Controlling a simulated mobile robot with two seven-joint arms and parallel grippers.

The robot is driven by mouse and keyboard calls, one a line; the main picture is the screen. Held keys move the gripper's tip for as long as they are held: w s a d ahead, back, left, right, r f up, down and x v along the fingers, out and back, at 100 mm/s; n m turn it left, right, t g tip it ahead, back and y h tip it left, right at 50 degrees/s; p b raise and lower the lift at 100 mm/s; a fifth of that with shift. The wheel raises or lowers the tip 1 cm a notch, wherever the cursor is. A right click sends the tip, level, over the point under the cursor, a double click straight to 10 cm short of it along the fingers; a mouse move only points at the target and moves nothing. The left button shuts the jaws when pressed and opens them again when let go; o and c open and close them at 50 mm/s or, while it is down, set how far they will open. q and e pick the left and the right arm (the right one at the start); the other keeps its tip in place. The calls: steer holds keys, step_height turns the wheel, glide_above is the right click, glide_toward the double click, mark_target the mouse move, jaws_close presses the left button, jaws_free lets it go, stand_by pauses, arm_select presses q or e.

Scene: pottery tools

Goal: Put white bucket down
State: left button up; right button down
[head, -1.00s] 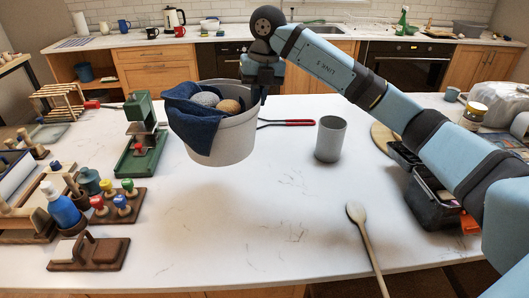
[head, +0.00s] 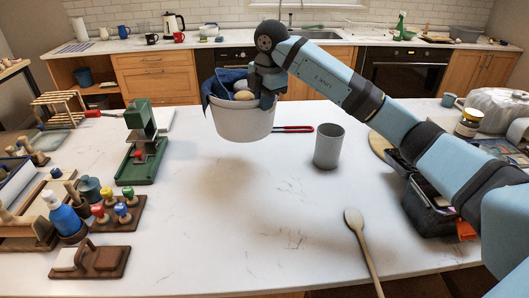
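My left gripper is not in view.
A grey cup (head: 328,147) and red-handled tool (head: 293,129) are right of the bucket. A green press (head: 142,150) and stamp rack (head: 118,213) stand left. A wooden spoon (head: 357,232) lies front right. The table's front middle is clear.

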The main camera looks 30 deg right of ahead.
step_height(320, 180, down, 16)
steer(key=p, duration=0.1)
steer(key=shift+r, duration=0.25)
steer(key=c, duration=1.7)
jaws_free()
steer(key=shift+f, duration=0.2)
steer(key=o, duration=0.4)
steer(key=r, duration=0.4)
steer(key=s+r, duration=0.1)
steer(key=r, duration=0.3)
steer(key=r+b, duration=0.1)
steer(key=r, duration=0.3)
steer(key=shift+s+d+r, duration=0.15)
steer(key=shift+s, duration=0.25)
